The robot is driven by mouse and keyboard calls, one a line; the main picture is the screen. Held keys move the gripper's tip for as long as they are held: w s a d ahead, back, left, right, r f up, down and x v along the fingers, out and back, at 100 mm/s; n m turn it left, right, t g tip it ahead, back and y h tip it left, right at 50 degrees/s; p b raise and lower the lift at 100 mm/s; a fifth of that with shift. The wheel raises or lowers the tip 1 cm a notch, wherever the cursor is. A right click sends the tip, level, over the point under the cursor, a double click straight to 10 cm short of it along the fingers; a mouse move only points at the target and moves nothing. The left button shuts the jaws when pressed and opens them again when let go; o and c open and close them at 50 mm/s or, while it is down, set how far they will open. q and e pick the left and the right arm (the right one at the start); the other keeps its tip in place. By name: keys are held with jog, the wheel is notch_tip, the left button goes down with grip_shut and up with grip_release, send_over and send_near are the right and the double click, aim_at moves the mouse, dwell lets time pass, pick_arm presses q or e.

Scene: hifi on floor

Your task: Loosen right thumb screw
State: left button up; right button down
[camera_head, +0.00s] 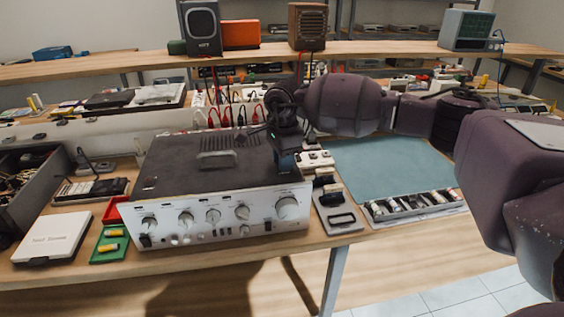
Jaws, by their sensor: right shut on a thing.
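The hi-fi amplifier (222,185) stands on the wooden bench, with a silver front full of knobs and a dark top cover. My right gripper (286,167) reaches in from the right and points down at the right side of the amplifier's cover. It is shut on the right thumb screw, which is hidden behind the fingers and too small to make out. My left gripper is not in view.
A green tray (110,243) with yellow parts and a white box (52,238) lie left of the amplifier. A blue-green mat (390,172) and a parts tray (414,205) lie to the right. Red and black cables (228,115) hang behind.

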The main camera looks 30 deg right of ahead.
jog(key=shift+f+n+b, duration=0.15)
jog(key=shift+n+b, duration=0.15)
jog(key=shift+n, duration=0.7)
jog(key=shift+n+b, duration=0.3)
jog(key=shift+n, duration=0.6)
jog(key=shift+n+b, duration=0.4)
jog(key=shift+n, duration=1.7)
jog(key=shift+r+b, duration=0.2)
jog(key=shift+b, duration=0.15)
jog(key=c, duration=0.9)
grip_release()
jog(key=shift+c, duration=0.2)
